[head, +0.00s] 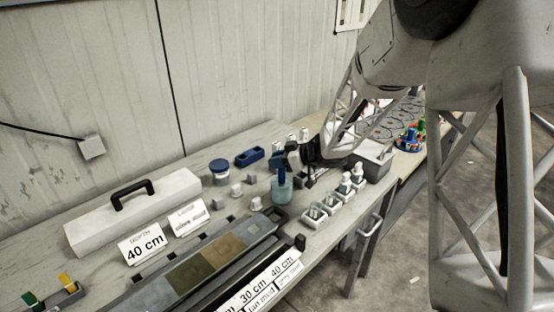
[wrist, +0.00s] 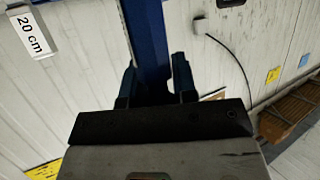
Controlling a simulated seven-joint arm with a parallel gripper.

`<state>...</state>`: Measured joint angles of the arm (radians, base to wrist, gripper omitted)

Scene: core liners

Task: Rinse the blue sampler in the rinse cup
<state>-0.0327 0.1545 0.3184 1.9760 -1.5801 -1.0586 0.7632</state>
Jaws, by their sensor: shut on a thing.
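The blue sampler (head: 282,175) is upright, held in my gripper (head: 279,160). The wrist view shows a long blue bar (wrist: 149,40) between the two dark blue fingers of my gripper (wrist: 155,82), which is shut on it. In the head view the sampler's lower part meets the rinse cup (head: 282,193), a bluish see-through cup on the bench. Its lower end appears to be inside the cup's mouth; its depth there is too small to tell. The cup is not seen in the wrist view.
A blue-lidded jar (head: 220,172) and a blue holder (head: 249,157) stand left of the cup. A row of pale holders (head: 328,204) with white-topped bottles is at the right. The long core tray (head: 206,258) lies in front. A white case (head: 130,212) stands at the left.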

